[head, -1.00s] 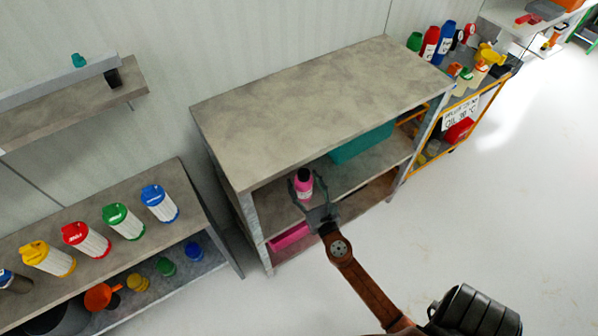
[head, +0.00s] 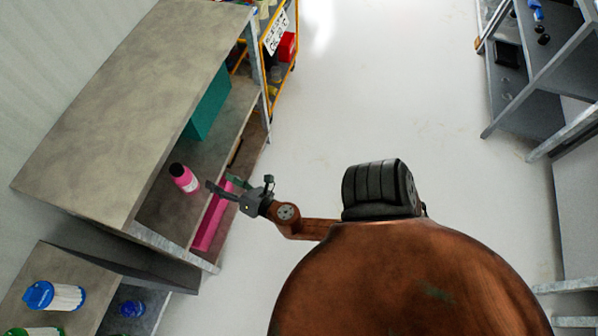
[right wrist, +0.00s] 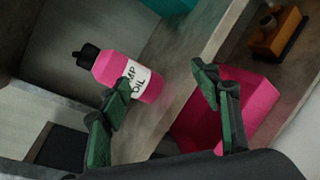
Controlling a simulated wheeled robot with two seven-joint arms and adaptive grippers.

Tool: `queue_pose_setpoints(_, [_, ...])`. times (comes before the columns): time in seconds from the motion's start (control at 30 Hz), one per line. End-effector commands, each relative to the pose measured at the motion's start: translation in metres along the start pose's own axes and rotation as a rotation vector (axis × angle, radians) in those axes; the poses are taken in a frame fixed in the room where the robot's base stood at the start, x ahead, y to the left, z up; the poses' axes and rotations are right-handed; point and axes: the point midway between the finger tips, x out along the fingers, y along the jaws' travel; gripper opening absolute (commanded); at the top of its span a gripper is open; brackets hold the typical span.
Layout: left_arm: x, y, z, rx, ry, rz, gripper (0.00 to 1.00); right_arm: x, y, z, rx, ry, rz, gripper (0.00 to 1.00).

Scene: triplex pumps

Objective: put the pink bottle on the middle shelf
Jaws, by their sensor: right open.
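The pink bottle (head: 185,179) has a black cap and a white label. It stands on the middle shelf (head: 157,210) of the bench, under the grey top and near the open front edge. In the right wrist view the bottle (right wrist: 119,71) is beyond my fingers, left of centre; one fingertip overlaps its lower part in the picture. My right gripper (head: 219,184) is open and empty, just outside the shelf, with its fingers pointing toward the bottle and apart from it in the head view. My left gripper is not in view.
A teal bin (head: 208,103) stands farther along the same shelf. A pink bin (head: 212,222) is on the lower level. A yellow-framed cart (head: 272,62) is beyond the bench, and grey shelving (head: 540,85) stands far right. The floor between is clear.

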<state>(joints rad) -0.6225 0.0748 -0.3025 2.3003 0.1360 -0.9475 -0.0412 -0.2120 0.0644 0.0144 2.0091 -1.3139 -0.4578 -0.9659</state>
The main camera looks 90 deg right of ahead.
Motion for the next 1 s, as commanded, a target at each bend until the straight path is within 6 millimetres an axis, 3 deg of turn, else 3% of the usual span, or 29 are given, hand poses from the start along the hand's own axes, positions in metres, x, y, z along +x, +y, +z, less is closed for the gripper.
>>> queue_pose_setpoints(0.03, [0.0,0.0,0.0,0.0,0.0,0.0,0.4,-0.013,-0.023,-0.009,0.174,0.043,-0.067,0.58])
queue_pose_setpoints(0.2, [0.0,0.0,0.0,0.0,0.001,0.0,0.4,-0.067,-0.095,-0.063,0.801,0.171,-0.369,0.58])
queue_pose_setpoints(0.27, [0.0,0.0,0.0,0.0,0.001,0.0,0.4,-0.093,-0.114,-0.09,1.009,0.208,-0.503,0.58])
queue_pose_setpoints(0.4, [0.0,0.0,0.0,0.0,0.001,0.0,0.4,-0.169,-0.14,-0.155,1.433,0.266,-0.854,0.58])
queue_pose_setpoints(0.5, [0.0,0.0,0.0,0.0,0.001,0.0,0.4,-0.222,-0.14,-0.192,1.648,0.281,-1.088,0.58])
queue_pose_setpoints(0.6, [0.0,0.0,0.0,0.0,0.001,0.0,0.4,-0.262,-0.133,-0.216,1.783,0.284,-1.268,0.58])
queue_pose_setpoints(0.7, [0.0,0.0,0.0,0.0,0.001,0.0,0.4,-0.285,-0.127,-0.228,1.851,0.282,-1.372,0.58])
queue_pose_setpoints(1.0, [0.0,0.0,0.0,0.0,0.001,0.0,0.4,-0.292,-0.125,-0.233,1.874,0.281,-1.41,0.58])
